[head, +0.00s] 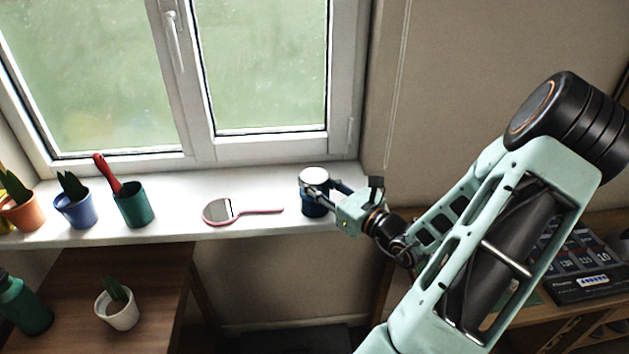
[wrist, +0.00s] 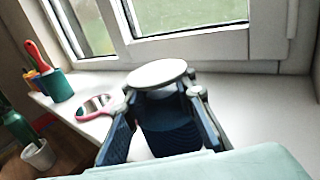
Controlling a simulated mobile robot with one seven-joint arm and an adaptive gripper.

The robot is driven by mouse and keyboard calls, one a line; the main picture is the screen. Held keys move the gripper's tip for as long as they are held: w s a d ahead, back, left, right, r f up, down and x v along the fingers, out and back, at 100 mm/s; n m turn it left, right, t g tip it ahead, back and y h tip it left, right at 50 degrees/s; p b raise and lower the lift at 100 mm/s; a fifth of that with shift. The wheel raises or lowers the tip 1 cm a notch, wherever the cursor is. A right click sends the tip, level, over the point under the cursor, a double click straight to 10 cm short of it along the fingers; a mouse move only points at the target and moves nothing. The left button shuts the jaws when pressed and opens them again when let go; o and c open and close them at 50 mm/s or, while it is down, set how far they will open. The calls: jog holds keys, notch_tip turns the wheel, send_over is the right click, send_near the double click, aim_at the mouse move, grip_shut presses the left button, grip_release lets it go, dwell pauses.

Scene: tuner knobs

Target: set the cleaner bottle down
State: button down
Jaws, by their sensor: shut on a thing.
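The cleaner bottle (head: 314,208) appears as a short dark blue cylinder with a round white top, upright at the right part of the white windowsill (head: 180,215). My gripper (head: 318,187) is shut around its upper part from the right side. In the wrist view the bottle (wrist: 168,125) stands between the two fingers of my gripper (wrist: 160,96), its white top above the fingertips. Its base is hidden in the wrist view. I cannot tell whether it touches the sill.
A pink hand mirror (head: 222,211) lies on the sill left of the bottle. Farther left are a green pot (head: 134,207) with a red-handled tool, a blue pot (head: 76,211) and an orange pot (head: 21,214). The window (head: 270,70) rises behind. Below is a wooden table (head: 155,270).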

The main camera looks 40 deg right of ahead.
jog(key=c, duration=1.5)
grip_release()
jog(key=s, duration=0.8)
jog(key=s+d, duration=0.1)
jog(key=s, duration=0.3)
